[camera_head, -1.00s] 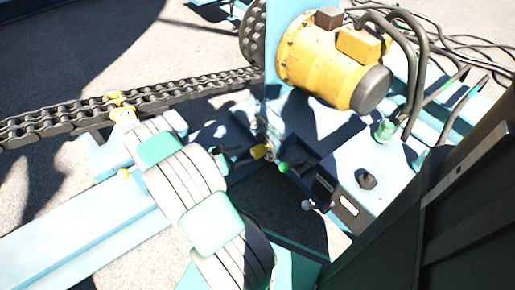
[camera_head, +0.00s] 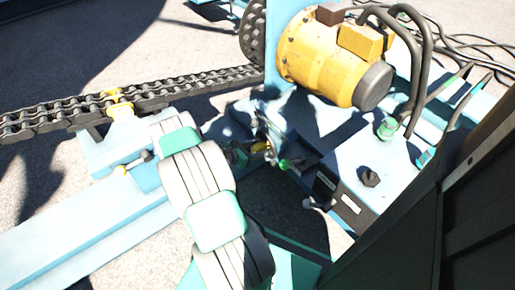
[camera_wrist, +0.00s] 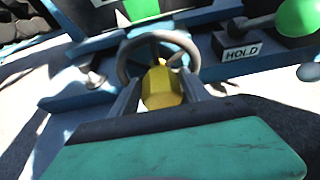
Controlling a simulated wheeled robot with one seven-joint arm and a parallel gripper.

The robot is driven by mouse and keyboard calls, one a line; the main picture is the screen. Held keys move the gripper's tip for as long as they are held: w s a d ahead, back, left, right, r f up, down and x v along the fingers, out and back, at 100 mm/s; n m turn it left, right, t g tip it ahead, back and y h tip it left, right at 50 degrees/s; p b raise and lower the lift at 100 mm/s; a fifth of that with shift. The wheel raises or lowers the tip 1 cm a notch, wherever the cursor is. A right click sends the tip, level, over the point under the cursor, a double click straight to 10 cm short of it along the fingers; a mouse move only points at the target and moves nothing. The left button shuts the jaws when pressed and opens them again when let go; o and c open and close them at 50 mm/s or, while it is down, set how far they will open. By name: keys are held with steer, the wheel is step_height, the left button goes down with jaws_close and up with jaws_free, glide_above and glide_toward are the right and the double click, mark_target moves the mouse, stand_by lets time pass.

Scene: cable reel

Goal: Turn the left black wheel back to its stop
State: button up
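A dark ring-shaped wheel (camera_wrist: 124,66) is at the upper middle of the wrist view. My gripper (camera_wrist: 160,80) reaches it from below, its two grey fingers apart on either side of a yellow knob-like part (camera_wrist: 161,88) in front of the wheel. I cannot tell whether the fingers press on the yellow part or the rim. In the head view the yellow part (camera_head: 262,146) shows small among the controls below the motor. My grey and teal arm (camera_head: 205,185) reaches toward it and hides much of my gripper.
A lever with a green ball (camera_wrist: 298,14) stands right of the wheel above a HOLD label (camera_wrist: 240,52). A yellow motor (camera_head: 320,55), a light blue box (camera_head: 385,150) with a black knob (camera_head: 370,177), and a chain (camera_head: 60,115) lie around my arm.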

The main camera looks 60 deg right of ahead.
jaws_close()
stand_by(0.3)
stand_by(0.3)
